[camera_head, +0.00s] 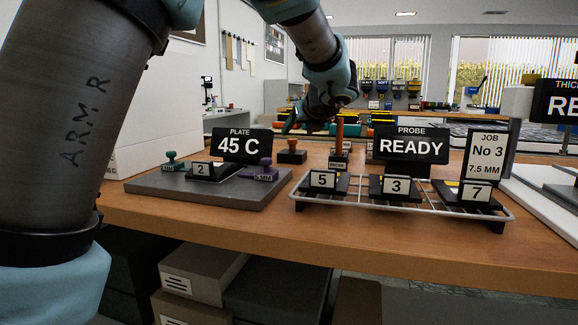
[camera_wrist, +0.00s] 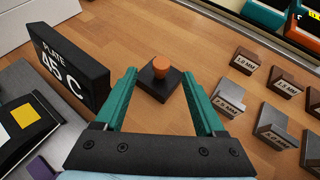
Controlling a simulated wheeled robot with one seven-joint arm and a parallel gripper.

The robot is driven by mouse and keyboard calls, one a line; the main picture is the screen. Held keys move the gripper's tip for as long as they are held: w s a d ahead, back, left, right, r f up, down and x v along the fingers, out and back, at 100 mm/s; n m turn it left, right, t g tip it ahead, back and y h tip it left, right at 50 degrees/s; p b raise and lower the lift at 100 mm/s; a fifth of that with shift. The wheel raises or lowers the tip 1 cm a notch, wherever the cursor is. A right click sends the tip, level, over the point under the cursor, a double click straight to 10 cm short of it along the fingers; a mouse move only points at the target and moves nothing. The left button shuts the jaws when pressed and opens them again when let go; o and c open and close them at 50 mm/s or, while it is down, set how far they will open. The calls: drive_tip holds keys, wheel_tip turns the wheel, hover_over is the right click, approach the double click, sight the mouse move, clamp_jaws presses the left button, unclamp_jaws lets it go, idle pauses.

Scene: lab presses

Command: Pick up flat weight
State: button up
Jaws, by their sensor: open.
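The flat weight looks like the dark square block with an orange-brown knob (camera_head: 291,155) on the wooden table, behind and right of the 45 C display. In the wrist view the weight (camera_wrist: 158,85) lies flat, between and slightly beyond the fingertips. My gripper (camera_wrist: 159,73) is open, with one green finger on each side of the weight. In the head view my gripper (camera_head: 290,125) is above the weight. I cannot tell the exact height gap. Nothing is held.
The 45 C display (camera_wrist: 70,68) stands close left of my gripper. Several grey and brown labelled gauge blocks (camera_wrist: 232,99) lie to the right. A grey plate (camera_head: 230,195) holds handled pieces. A wire rack (camera_head: 420,208) carries numbered blocks in front of the READY display (camera_head: 410,145).

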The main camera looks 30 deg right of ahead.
sight(289, 142)
drive_tip(key=x, duration=0.5)
drive_tip(key=shift+w+f, duration=0.1)
drive_tip(key=shift+w, duration=0.1)
drive_tip(key=shift+x, duration=2.75)
drive_tip(key=shift+s+d+f, duration=0.1)
drive_tip(key=shift+s+d, duration=0.05)
clamp_jaws()
